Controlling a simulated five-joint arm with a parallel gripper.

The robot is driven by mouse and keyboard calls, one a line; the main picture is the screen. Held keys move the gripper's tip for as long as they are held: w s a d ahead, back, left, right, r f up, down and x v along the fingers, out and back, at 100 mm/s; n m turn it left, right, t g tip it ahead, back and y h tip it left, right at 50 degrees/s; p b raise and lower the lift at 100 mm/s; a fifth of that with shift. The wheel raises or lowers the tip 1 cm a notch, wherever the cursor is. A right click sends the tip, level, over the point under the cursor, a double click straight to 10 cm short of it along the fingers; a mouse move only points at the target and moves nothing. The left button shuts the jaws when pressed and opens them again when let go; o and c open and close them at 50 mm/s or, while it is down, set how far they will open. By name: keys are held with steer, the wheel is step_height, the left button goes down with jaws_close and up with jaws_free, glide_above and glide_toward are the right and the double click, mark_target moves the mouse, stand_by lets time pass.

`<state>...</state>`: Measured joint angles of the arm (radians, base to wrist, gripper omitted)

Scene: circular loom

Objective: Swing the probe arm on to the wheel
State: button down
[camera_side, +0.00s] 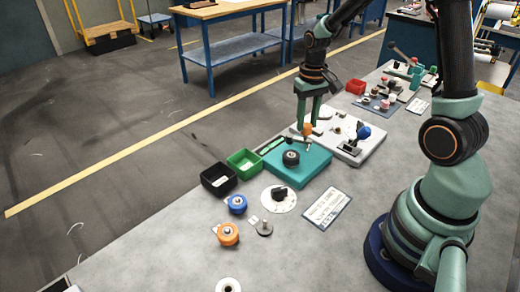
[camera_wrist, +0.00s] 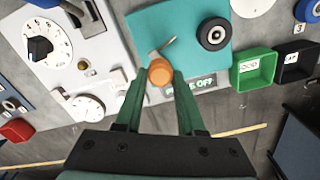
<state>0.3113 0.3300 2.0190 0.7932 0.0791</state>
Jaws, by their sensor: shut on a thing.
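The probe arm (camera_wrist: 168,45) is a thin grey lever with an orange knob (camera_wrist: 160,71), mounted on a teal box (camera_side: 280,172). The knob also shows in the side view (camera_side: 307,130). The wheel (camera_wrist: 214,33) is a small black disc with a pale hub on the same box; it also shows in the side view (camera_side: 291,158). My gripper (camera_side: 309,123) reaches down over the box's far edge. Its green fingers are shut on the orange knob. In the wrist view, the lever's tip points toward the wheel, with a gap of teal between them.
Green (camera_side: 243,162) and black (camera_side: 219,180) bins stand left of the teal box. A pale panel with a blue-knobbed lever (camera_side: 363,133) lies close on the right. Blue (camera_side: 237,204) and orange (camera_side: 228,234) spools and a dial (camera_side: 279,198) lie nearer. The front tabletop is mostly clear.

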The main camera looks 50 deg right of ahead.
steer(key=shift+s+a+m, duration=0.1)
steer(key=shift+a+m, duration=0.3)
steer(key=shift+m, duration=0.75)
steer(key=shift+s+a+m, duration=0.1)
steer(key=shift+a+m, duration=0.3)
steer(key=shift+m, duration=0.75)
steer(key=shift+a, duration=0.1)
steer(key=c, duration=0.5)
jaws_free()
step_height(320, 180, up, 12)
steer(key=shift+r, duration=0.1)
